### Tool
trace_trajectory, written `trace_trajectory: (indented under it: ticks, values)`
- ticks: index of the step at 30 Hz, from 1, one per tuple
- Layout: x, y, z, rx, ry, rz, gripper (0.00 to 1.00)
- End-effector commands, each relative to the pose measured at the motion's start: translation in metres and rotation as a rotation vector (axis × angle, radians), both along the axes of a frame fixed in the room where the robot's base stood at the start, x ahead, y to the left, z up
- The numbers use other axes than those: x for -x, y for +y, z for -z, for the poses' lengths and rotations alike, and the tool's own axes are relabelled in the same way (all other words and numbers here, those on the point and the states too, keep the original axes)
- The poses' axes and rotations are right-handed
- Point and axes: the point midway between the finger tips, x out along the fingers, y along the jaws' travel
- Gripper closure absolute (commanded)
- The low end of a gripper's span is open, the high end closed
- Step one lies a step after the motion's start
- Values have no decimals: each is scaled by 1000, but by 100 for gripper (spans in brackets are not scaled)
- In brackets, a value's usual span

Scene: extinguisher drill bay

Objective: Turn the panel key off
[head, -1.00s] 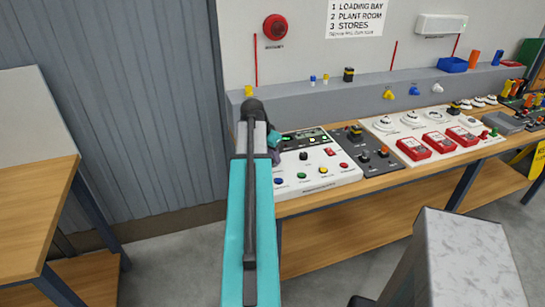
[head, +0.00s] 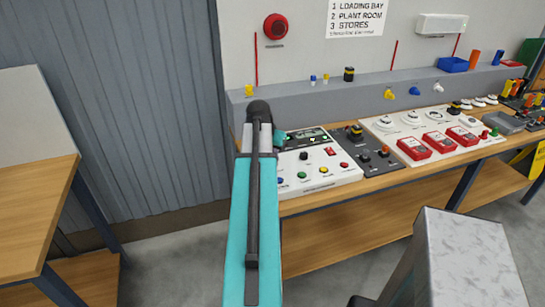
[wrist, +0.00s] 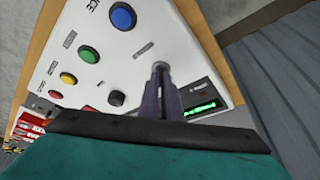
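The white control panel (head: 322,187) lies on the bench and fills much of the wrist view (wrist: 152,28). It has coloured push buttons, a black knob (wrist: 116,98) and a lit green display (wrist: 200,109). My gripper (wrist: 161,68) points down at the panel face, between the blue button (wrist: 123,16) and the display. In the head view my arm hides the gripper and the panel's left edge.
A dark switch panel (head: 368,152) and a white board with red boxes (head: 413,149) stand to the right on the bench. A grey ledge (head: 330,92) runs behind. A wooden table (head: 30,200) is at the left. A grey block (head: 470,260) is at front right.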

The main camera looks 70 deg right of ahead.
Motion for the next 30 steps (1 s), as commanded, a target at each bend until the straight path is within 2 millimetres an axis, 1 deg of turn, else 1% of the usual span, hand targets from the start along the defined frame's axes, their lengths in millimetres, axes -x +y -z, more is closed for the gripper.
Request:
trace_trajectory:
  ticks: [1,21,30]
  values:
    - [4,1,0,0,3,-28,100]
    - [7,-1,0,-1,3,-534,100]
    - [9,-2,1,0,5,-725,100]
